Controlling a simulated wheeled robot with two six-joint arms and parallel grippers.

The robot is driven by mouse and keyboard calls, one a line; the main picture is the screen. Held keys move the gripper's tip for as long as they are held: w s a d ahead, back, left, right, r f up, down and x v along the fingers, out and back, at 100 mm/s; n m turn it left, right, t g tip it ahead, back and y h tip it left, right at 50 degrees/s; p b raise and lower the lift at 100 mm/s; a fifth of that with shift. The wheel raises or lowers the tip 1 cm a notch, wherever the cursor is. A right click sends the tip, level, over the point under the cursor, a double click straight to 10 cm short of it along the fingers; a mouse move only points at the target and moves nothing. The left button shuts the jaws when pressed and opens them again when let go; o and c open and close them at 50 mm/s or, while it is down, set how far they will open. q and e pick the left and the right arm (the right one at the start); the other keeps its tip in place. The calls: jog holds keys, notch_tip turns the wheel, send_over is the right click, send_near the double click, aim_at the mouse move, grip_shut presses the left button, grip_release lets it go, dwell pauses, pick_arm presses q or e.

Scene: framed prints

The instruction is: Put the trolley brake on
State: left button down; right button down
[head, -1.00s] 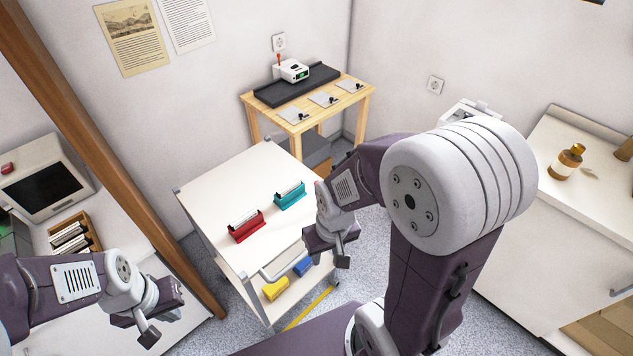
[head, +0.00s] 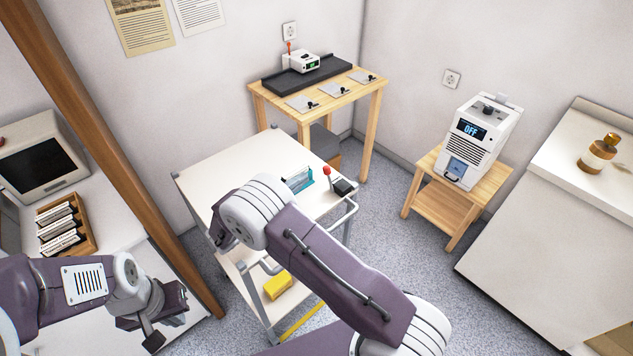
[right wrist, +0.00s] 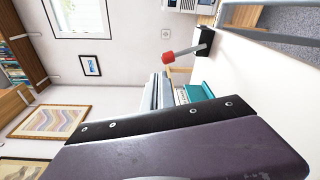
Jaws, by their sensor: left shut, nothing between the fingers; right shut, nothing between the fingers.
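The white trolley (head: 245,155) stands in the middle of the head view. A small lever with a red knob (head: 327,171) rises at a slant from a black base (head: 344,187) at its right corner, beside the handle rail. In the right wrist view the red knob (right wrist: 168,58) and its grey stem show beyond my right gripper (right wrist: 170,140), apart from it. That gripper is shut and empty; in the head view my right arm hides its fingers. My left gripper (head: 165,318) is shut and empty at the lower left, away from the trolley.
A teal rack (head: 298,181) sits on the trolley top, near the lever. A yellow block (head: 278,286) lies on the lower shelf. A wooden table (head: 345,92) stands behind, and a white device reading OFF (head: 470,142) on a wooden stand (head: 440,200). Floor between stand and trolley is clear.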

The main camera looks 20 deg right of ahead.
aim_at(330, 180)
jog(key=shift+s+a+f+n+t, duration=0.1)
jog(key=shift+a+f+n+t, duration=0.1)
jog(key=shift+a+f, duration=0.25)
jog(key=shift+s+a+f+n+t, duration=0.1)
jog(key=shift+a+f+n, duration=0.1)
jog(key=shift+f, duration=0.45)
jog(key=shift+a+f+y, duration=0.1)
jog(key=shift+a+y, duration=0.15)
jog(key=shift+y, duration=0.05)
jog(key=x, duration=1)
